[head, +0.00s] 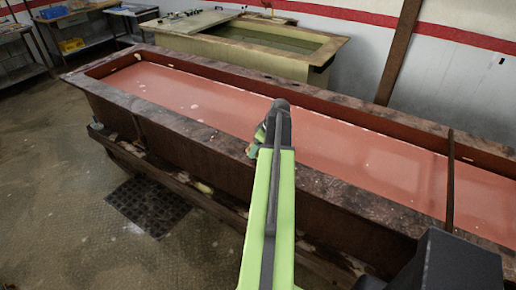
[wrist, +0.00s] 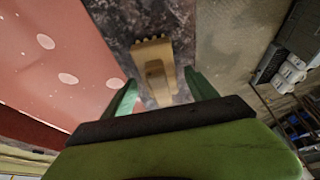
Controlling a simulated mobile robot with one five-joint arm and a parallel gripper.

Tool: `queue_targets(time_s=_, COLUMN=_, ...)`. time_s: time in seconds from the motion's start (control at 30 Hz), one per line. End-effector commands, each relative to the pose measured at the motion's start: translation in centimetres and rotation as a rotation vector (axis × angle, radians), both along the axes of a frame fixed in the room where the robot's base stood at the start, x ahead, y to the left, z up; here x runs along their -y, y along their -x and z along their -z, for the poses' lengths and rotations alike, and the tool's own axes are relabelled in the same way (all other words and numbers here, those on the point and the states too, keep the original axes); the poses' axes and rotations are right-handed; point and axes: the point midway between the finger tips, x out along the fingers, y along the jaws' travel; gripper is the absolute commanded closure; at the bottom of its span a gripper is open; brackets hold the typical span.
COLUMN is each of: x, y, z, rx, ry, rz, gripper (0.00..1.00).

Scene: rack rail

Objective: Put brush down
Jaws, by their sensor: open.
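A tan wooden brush (wrist: 155,68) shows in the wrist view over the dark, worn rim (wrist: 122,18) of the long tank. It appears to lie on the rim, its toothed-looking end pointing away from me. My gripper (wrist: 162,88) is open, with one green finger on each side of the brush's near end and a visible gap at the right finger. In the head view my gripper (head: 262,138) is over the near rim of the tank (head: 185,112). I cannot make out the brush there; my arm and gripper block that spot.
The tank holds reddish liquid (head: 190,93) with pale spots. A thin dark bar (head: 450,180) crosses it at the right. A second, pale tank (head: 260,48) stands behind. A dark floor grate (head: 148,207) lies in front, with open floor at the left.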

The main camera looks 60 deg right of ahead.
Motion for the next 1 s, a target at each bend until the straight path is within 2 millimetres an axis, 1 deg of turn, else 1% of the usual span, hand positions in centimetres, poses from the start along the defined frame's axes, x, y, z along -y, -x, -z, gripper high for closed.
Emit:
queue_targets(time_s=0.03, x=0.0, y=0.2, z=-0.9, rx=0.0, ry=0.0, rz=0.001, gripper=0.33)
queue_targets(time_s=0.17, x=0.0, y=1.0, z=-3.0, rx=0.0, ry=-0.001, rz=0.002, gripper=0.33)
queue_targets(time_s=0.4, x=-0.1, y=3.1, z=-8.4, rx=0.0, ry=-0.001, rz=0.003, gripper=0.33)
queue_targets(time_s=0.53, x=-0.1, y=4.0, z=-10.5, rx=0.0, ry=0.0, rz=0.001, gripper=0.33)
queue_targets(time_s=0.6, x=0.0, y=4.4, z=-11.1, rx=0.0, ry=0.0, rz=0.001, gripper=0.33)
queue_targets(time_s=0.67, x=0.0, y=4.6, z=-11.2, rx=0.0, ry=0.0, rz=0.001, gripper=0.33)
queue_targets(time_s=0.97, x=0.0, y=4.6, z=-11.0, rx=0.0, ry=0.0, rz=0.001, gripper=0.33)
queue_targets(time_s=1.0, x=-0.2, y=4.3, z=-11.0, rx=-0.002, ry=-0.002, rz=-0.001, gripper=0.33)
